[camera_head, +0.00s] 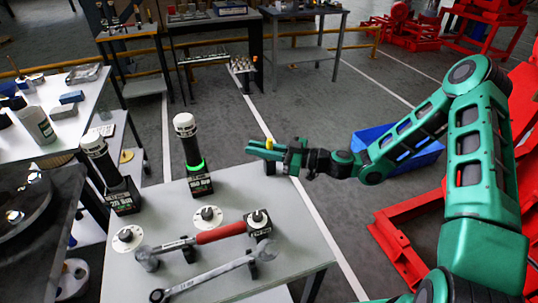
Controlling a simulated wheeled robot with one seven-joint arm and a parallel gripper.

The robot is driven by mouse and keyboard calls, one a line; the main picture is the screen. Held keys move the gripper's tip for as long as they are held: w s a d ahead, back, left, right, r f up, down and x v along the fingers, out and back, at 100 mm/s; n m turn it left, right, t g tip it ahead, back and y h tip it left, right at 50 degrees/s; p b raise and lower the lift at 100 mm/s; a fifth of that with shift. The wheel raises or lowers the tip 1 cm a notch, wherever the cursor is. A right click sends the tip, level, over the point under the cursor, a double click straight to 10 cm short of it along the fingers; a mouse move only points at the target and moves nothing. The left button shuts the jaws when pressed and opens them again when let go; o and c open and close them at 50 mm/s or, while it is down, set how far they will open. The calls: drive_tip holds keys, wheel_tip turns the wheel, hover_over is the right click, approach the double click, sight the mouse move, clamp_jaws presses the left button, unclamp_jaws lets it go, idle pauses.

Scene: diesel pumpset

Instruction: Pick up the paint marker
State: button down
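My gripper (264,150) is at the far right corner of the grey table (235,283), its green fingers pointing left. A small yellow tip (269,142) shows just above the fingers, and a small dark piece shows below them. This may be the paint marker, upright at the fingers, but most of it is hidden. I cannot tell whether the fingers are shut on it or only around it.
Two black cylinders with white tops, one left (108,175) and one with a green ring (192,155), stand on the table. A red-handled hammer (205,238) and a wrench (210,275) lie in front. A blue bin (415,158) is behind my arm.

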drive_tip(key=shift+r, duration=0.15)
wheel_tip(320, 180, up, 10)
idle(1.0)
